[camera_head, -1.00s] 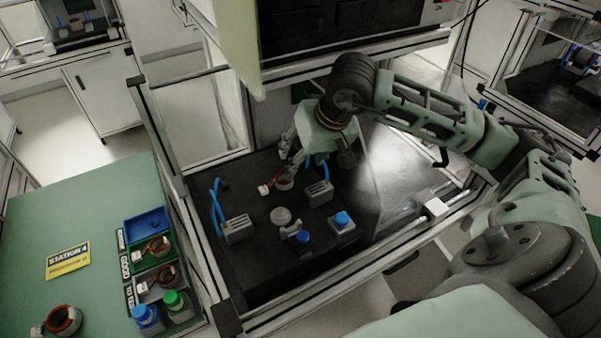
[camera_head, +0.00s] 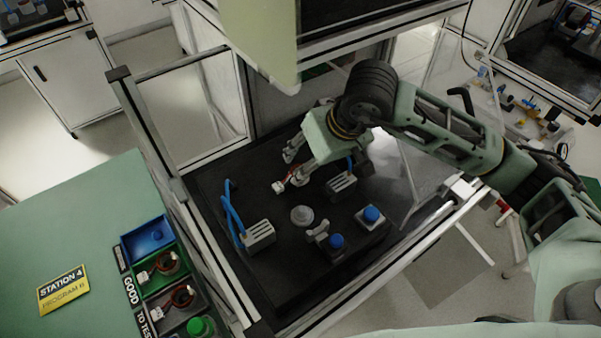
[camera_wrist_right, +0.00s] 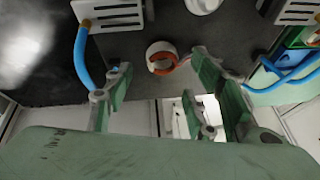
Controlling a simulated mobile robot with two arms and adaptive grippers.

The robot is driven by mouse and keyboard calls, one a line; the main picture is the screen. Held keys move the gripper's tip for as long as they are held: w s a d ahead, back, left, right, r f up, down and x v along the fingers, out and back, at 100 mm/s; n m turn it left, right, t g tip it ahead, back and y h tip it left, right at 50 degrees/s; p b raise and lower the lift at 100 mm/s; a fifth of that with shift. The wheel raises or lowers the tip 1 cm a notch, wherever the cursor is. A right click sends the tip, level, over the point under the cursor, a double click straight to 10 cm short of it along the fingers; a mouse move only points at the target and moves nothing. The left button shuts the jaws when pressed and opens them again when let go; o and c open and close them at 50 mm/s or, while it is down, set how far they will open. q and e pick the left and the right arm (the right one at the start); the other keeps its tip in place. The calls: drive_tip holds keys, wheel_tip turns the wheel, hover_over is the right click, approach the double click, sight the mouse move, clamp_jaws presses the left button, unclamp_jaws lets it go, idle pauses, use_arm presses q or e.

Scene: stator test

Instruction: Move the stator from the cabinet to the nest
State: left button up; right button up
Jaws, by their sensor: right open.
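The stator, a white ring with a copper-red winding, lies on the black cabinet floor. It is clear in the right wrist view (camera_wrist_right: 161,58), just ahead of and between the spread fingers. In the head view fingers partly cover it; its red lead and white connector (camera_head: 279,187) show. My right gripper (camera_head: 320,168) is over the back of the cabinet floor, open, fingers pointing down around the stator area; it also shows in the wrist view (camera_wrist_right: 155,80). No grip on the stator shows. I cannot tell which fixture is the nest. My left gripper is out of view.
Around the stator stand a round grey fixture (camera_head: 302,215), grey blocks with blue hoses (camera_head: 259,234) and blue buttons (camera_head: 371,214). The cabinet's frame posts (camera_head: 150,140) border it. The green table (camera_head: 70,230) at left carries a blue tray (camera_head: 146,232) and stators in the neighbouring trays.

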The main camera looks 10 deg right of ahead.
sight(291, 179)
drive_tip(key=p+x, duration=0.2)
drive_tip(key=x, duration=0.1)
drive_tip(key=shift+f, duration=0.15)
drive_tip(key=shift+x, duration=0.95)
drive_tip(key=shift+w+f, duration=0.15)
drive_tip(key=c, duration=0.7)
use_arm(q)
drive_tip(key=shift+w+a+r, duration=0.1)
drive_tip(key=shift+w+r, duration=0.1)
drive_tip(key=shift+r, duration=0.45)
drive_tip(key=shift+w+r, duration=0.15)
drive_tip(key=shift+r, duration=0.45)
use_arm(e)
clamp_jaws()
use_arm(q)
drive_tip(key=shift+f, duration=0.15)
